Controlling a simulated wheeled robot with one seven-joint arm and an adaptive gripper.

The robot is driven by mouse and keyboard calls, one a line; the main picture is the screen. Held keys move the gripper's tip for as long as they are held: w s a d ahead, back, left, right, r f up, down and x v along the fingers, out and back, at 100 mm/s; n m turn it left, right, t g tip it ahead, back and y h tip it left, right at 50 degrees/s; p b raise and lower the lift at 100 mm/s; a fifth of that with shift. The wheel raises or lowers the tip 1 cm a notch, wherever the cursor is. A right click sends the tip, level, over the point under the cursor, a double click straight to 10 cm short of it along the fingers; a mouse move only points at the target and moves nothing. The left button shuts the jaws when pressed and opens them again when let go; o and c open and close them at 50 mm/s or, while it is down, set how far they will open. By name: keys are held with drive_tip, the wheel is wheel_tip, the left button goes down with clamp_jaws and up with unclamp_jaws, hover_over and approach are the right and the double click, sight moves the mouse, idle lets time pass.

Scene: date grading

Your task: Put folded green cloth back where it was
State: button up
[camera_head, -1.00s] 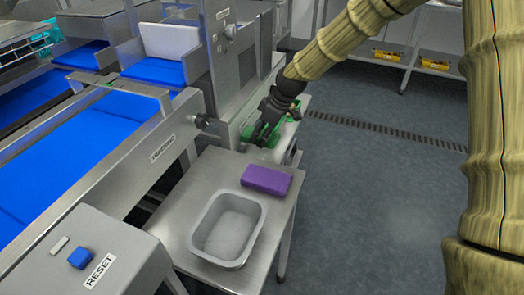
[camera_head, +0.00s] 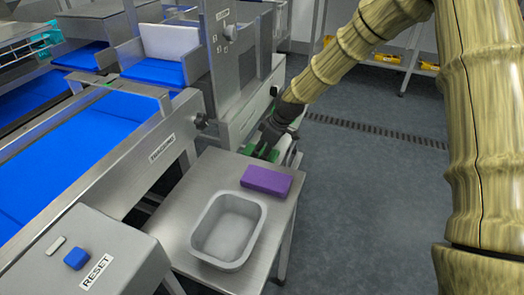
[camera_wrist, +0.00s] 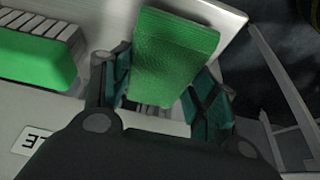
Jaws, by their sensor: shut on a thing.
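The folded green cloth (camera_wrist: 172,58) is between the two fingers of my gripper (camera_wrist: 160,92) in the wrist view. My gripper is shut on it, and the cloth sticks out beyond the fingertips. In the head view my gripper (camera_head: 262,150) is just past the far edge of the steel table, with green (camera_head: 272,155) showing around the fingers. I cannot tell whether the cloth touches a surface below it.
A second green object (camera_wrist: 35,60) lies left of my gripper, beside pale slats. The steel table (camera_head: 190,190) holds a purple folded cloth (camera_head: 266,180) and a grey tub (camera_head: 228,230). A blue conveyor (camera_head: 70,155) runs on the left.

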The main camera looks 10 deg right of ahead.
drive_tip(key=shift+f, duration=0.15)
drive_tip(key=o, duration=0.9)
drive_tip(key=p+v, duration=0.1)
drive_tip(key=v, duration=1.1)
drive_tip(key=shift+w, duration=0.1)
